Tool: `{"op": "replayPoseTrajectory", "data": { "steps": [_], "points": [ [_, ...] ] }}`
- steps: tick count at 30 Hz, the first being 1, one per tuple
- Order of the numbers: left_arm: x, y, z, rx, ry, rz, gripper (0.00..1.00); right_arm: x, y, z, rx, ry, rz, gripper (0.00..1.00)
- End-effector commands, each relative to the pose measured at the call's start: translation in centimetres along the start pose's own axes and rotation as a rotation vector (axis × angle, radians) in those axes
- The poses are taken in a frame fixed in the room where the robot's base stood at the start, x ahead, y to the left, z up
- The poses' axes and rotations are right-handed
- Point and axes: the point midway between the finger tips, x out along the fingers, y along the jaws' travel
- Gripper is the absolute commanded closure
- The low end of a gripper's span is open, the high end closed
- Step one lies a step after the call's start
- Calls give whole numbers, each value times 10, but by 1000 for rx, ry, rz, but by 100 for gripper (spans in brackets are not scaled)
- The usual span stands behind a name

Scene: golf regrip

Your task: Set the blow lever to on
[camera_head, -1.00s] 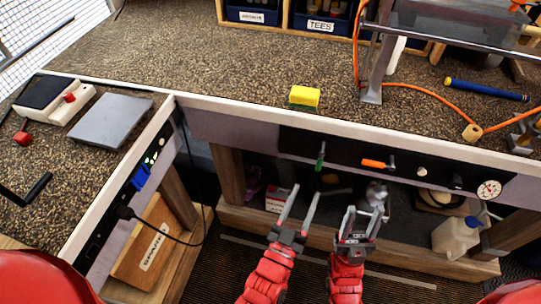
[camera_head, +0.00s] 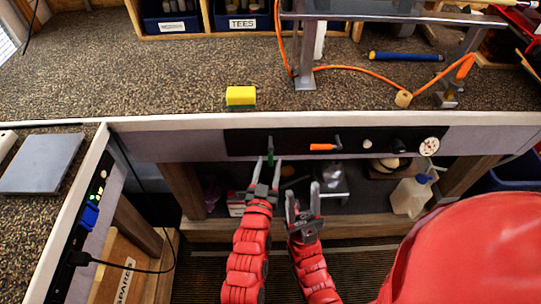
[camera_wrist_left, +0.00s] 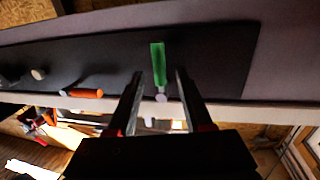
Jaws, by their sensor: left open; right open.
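A dark control panel (camera_head: 365,137) is set in the bench front. It carries a green-handled lever (camera_head: 270,158) hanging down from its pivot and an orange-handled lever (camera_head: 323,147) lying sideways. No label tells which is the blow lever. My left gripper (camera_head: 266,164) is open with its fingertips at the green lever. In the left wrist view the green lever (camera_wrist_left: 158,58) appears between the two open fingers (camera_wrist_left: 159,78), with gaps on both sides; I cannot tell how deep it sits. My right gripper (camera_head: 302,190) is open and empty, lower and to the right.
A round gauge (camera_head: 429,146) and knobs sit at the panel's right. Below is a shelf with a white jug (camera_head: 410,196). A side bench stands at the left.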

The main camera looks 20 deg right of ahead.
Motion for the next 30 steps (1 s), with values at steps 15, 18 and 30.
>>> {"op": "replayPoseTrajectory", "data": {
  "steps": [15, 18, 30],
  "points": [
    [36, 0, 1, 0, -2, 0, 49, 3, 0, 0, 0, 0, 0, 50],
    [35, 0, 1, 0, -1, 0, 49, 3, 0, 0, 0, 0, 0, 50],
    [35, 0, 1, 0, -1, 0, 100, 3, 0, 0, 0, 0, 0, 50]
  ]
}}
